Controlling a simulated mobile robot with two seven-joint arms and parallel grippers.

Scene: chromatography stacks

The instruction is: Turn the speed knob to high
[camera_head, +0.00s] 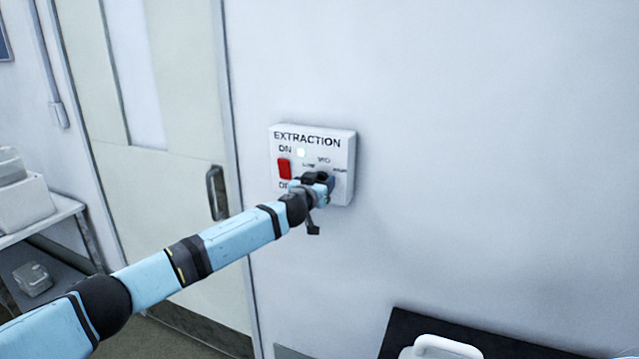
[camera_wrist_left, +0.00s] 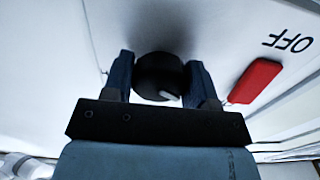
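The white EXTRACTION control box (camera_head: 343,150) is fixed to the wall, with LOW, MID and HIGH labels on its right half. My left gripper (camera_head: 322,180) is at these labels and mostly hides the speed knob in the head view. In the left wrist view the round black speed knob (camera_wrist_left: 158,75) sits between the two fingers of my left gripper (camera_wrist_left: 160,80), which appear to press against both its sides. A small pale mark shows on the knob's lower right edge there. My right gripper is not in view.
A red switch (camera_head: 284,169) is left of the knob, close to my gripper; it also shows in the left wrist view (camera_wrist_left: 255,81). A door with a dark handle (camera_head: 216,192) is to the left. The wall right of the box is clear.

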